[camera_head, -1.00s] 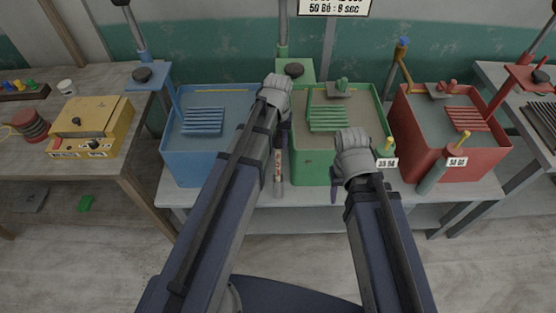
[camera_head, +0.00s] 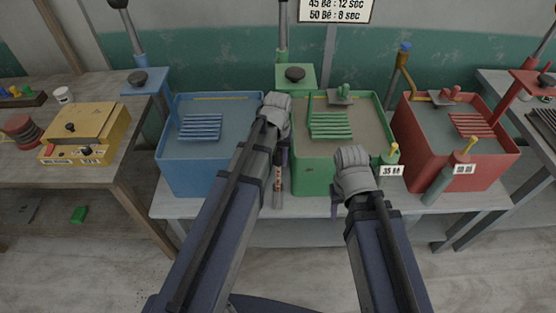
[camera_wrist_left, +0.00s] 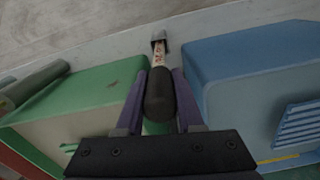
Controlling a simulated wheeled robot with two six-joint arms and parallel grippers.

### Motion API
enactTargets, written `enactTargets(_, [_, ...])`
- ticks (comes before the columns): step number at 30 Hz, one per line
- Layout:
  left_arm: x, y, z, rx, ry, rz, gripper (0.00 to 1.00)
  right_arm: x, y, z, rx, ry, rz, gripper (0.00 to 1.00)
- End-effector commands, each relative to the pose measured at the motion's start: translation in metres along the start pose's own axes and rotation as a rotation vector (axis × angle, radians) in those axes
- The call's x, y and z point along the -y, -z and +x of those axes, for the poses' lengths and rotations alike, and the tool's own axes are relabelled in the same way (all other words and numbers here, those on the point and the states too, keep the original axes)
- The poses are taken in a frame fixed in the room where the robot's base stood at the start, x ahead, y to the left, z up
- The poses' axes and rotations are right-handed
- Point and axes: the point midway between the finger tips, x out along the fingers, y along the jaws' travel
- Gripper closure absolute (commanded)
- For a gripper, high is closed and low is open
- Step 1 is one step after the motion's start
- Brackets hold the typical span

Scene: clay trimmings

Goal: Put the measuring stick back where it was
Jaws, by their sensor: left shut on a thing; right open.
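My left gripper (camera_head: 280,158) is shut on the dark handle of the measuring stick (camera_head: 278,180). The stick has a pale shaft with reddish marks and a grey lower end. It is in front of the gap between the blue tub (camera_head: 205,165) and the green tub (camera_head: 312,175). In the left wrist view, the dark handle (camera_wrist_left: 160,95) is between the purple fingers, with the marked shaft (camera_wrist_left: 159,58) beyond. I cannot tell whether the grey end touches anything. My right gripper (camera_head: 336,205) is open at the green tub's front; its fingers are mostly hidden.
A red tub (camera_head: 460,165) stands to the right. Grey-green cylinders labelled 35 Bé (camera_head: 390,172) and 50 Bé (camera_head: 445,184) are near the front right. A yellow box (camera_head: 85,135) sits on the left table. The grey bench's front edge (camera_head: 240,208) has bare room before the blue tub.

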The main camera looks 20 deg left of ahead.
Motion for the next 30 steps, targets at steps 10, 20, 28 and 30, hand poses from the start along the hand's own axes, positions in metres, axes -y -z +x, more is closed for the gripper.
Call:
enactTargets(10, [0.0, 0.0, 0.003, 0.0, 0.0, 0.0, 0.39, 0.0, 0.0, 0.003, 0.0, 0.0, 0.0, 0.5])
enactTargets(20, [0.0, 0.0, 0.002, 0.0, 0.0, 0.0, 0.34, 0.0, 0.0, 0.002, 0.0, 0.0, 0.0, 0.5])
enactTargets(28, [0.0, 0.0, -0.013, 0.0, 0.0, 0.0, 0.34, -0.001, -0.001, -0.013, 0.0, 0.0, 0.0, 0.5])
enactTargets(30, [0.0, 0.0, -0.021, 0.0, 0.0, 0.0, 0.34, -0.002, -0.001, -0.021, 0.0, 0.0, 0.0, 0.5])
